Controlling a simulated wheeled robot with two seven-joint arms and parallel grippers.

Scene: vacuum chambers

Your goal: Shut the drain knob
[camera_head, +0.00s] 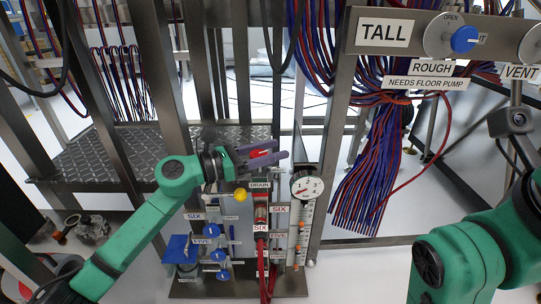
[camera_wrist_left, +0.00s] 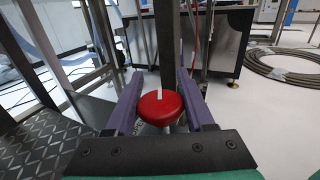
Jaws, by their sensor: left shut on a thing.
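The drain knob is a round red knob with a white mark on its top. In the left wrist view the drain knob (camera_wrist_left: 160,107) sits between the two purple fingers of my left gripper (camera_wrist_left: 160,90), which is shut on it. In the head view the red of the drain knob (camera_head: 262,153) shows between the fingers of my left gripper (camera_head: 268,156), just above the DRAIN label (camera_head: 260,185). The white mark points away along the fingers in the wrist view. My right arm comes in at the right of the head view; its gripper is out of view.
A round gauge (camera_head: 306,185) stands close to the right of the DRAIN label. A yellow knob (camera_head: 240,195) and several blue knobs sit below my left gripper. A bundle of red and blue cables (camera_head: 375,165) hangs to the right. Metal frame posts stand behind and left.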

